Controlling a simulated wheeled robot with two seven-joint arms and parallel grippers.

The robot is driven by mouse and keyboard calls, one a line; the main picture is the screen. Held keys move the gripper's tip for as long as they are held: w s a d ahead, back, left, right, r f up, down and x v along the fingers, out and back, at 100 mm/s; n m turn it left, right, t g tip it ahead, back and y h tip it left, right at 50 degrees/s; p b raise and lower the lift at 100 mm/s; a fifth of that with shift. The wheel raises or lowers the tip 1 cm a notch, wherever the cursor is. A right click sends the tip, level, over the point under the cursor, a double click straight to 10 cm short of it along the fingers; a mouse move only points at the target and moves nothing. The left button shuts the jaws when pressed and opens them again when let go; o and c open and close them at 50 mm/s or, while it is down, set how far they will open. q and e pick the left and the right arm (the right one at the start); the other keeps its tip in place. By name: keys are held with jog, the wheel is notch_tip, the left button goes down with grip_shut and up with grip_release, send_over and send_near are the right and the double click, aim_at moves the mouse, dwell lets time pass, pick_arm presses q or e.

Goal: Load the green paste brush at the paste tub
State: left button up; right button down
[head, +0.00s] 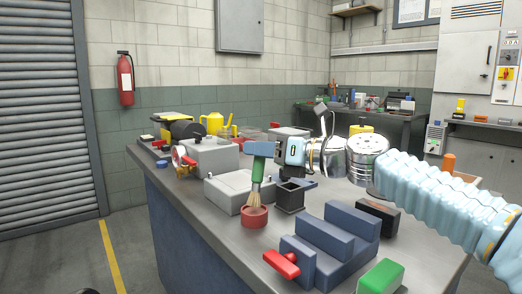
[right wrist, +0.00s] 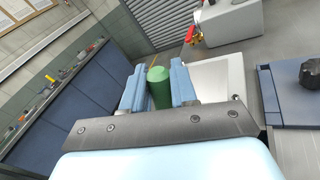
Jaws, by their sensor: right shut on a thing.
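The green paste brush (head: 258,170) hangs upright, bristles (head: 254,198) down, in my right gripper (head: 261,149). The gripper's blue fingers are shut on its handle. In the right wrist view the green handle end (right wrist: 158,88) sits between the two fingers (right wrist: 157,92). The paste tub (head: 254,217) is a small round red tub on the workbench, straight below the brush. The bristle tips overlap the tub's opening; how deep they reach and whether they touch paste cannot be told. My left gripper is not in view.
A dark square holder (head: 291,198) stands right of the tub and a grey box (head: 228,190) behind left. A blue stepped block (head: 338,240), a red-handled part (head: 282,263) and a green block (head: 381,276) lie in front right. The bench's front left is clear.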

jog(key=shift+f+b, duration=0.45)
jog(key=shift+f, duration=0.15)
dwell(0.7)
jog(key=shift+f, duration=0.15)
dwell(1.1)
notch_tip(320, 180, up, 3)
jog(key=p, duration=0.3)
jog(key=shift+p, duration=0.3)
notch_tip(320, 180, up, 2)
jog(key=shift+r+p, duration=0.15)
jog(key=shift+p, duration=0.2)
jog(key=shift+r, duration=0.95)
